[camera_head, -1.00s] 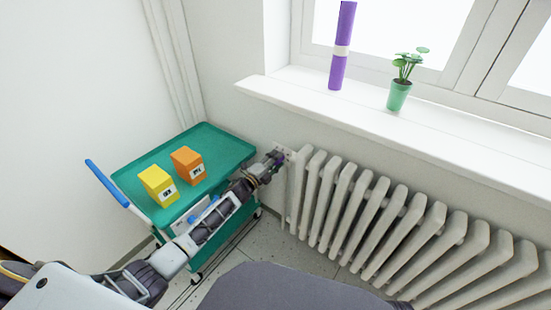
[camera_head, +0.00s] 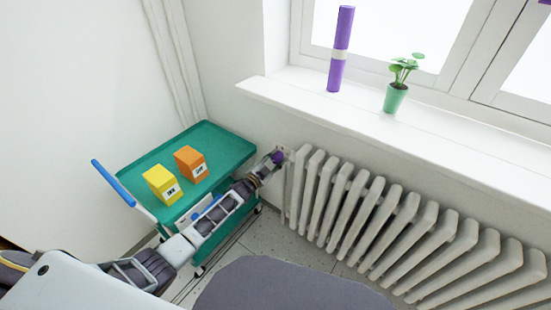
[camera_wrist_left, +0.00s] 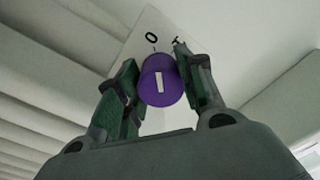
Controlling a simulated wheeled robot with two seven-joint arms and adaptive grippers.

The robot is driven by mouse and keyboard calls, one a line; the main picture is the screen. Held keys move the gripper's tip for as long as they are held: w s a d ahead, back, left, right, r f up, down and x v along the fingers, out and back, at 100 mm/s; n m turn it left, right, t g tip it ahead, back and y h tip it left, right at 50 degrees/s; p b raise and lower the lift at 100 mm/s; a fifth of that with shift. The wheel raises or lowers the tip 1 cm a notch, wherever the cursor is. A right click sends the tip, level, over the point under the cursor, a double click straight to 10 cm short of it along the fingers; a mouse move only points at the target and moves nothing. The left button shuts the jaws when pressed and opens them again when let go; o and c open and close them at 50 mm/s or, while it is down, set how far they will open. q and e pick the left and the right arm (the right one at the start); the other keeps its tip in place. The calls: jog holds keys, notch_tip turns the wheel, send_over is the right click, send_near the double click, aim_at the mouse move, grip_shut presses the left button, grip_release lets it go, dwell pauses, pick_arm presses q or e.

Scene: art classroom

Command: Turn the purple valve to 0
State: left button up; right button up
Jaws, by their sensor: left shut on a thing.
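The purple valve (camera_wrist_left: 161,82) is a round knob with a white line on its face, in front of a pale plate (camera_wrist_left: 147,24) on the wall. In the left wrist view the line runs nearly up and down, its upper end towards the "0" printed on the plate; another mark is partly hidden beside the right finger. My left gripper (camera_wrist_left: 161,85) is shut on the valve, one finger on each side. In the head view the valve (camera_head: 278,157) shows small at the radiator's left end, with my left gripper (camera_head: 271,163) at it. My right gripper is not in view.
A white radiator (camera_head: 345,196) runs along the wall right of the valve. A green trolley (camera_head: 222,140) with a yellow box (camera_head: 160,184) and an orange box (camera_head: 190,162) stands under my left arm. A windowsill (camera_head: 345,103) holds a purple roll (camera_head: 341,50) and a potted plant (camera_head: 396,97).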

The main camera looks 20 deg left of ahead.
pick_arm(q)
jog(key=shift+a+f+n, duration=0.1)
jog(key=shift+n, duration=0.7)
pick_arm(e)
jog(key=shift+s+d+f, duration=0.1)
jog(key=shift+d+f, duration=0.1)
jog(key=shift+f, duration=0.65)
pick_arm(q)
jog(key=o, duration=1)
jog(key=shift+s, duration=0.1)
jog(key=shift+v, duration=5.9)
